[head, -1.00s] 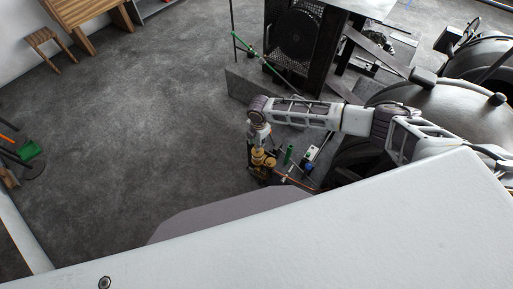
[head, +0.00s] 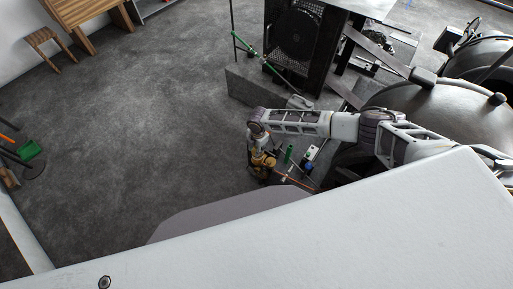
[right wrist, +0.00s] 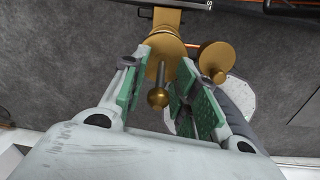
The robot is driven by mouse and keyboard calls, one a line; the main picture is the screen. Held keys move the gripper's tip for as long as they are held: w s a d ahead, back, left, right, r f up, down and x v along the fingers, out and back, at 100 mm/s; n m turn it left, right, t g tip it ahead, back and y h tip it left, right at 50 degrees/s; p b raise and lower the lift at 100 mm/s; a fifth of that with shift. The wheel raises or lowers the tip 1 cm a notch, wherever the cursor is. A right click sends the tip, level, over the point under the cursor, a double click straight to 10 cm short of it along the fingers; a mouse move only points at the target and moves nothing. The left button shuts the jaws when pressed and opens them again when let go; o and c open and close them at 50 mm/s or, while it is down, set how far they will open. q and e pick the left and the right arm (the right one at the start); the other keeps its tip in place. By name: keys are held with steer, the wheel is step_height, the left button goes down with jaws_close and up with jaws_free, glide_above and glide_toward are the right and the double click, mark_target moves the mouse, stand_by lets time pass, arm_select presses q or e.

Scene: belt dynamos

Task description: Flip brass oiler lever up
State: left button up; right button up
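The brass oiler (head: 262,162) shows small at the end of my right arm in the head view, partly covered by it. In the right wrist view its round brass body (right wrist: 165,45) is at the top centre, with a second brass disc (right wrist: 216,58) to the right. The lever (right wrist: 158,98), a thin rod with a brass ball at its end, points from the body toward the camera. My right gripper (right wrist: 162,66) is open, its green-padded fingers on either side of the lever. I cannot tell whether the right finger touches the rod. My left gripper is not in view.
A green cylinder (head: 288,154) and a small white box (head: 311,153) stand right of the oiler. A large dark rounded machine (head: 440,110) is under and behind my right arm. A grey plate (head: 250,87) stands behind. The floor to the left is open.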

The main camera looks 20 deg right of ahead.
steer(key=shift+c, duration=0.2)
jaws_close()
steer(key=shift+w, duration=0.1)
steer(key=shift+w+d+g+y+b, duration=0.2)
steer(key=shift+g+y+b, duration=0.5)
steer(key=shift+b, duration=0.4)
steer(key=shift+w+d+r+g+y+b, duration=0.15)
steer(key=shift+g+y+b, duration=0.15)
steer(key=shift+y+b, duration=0.4)
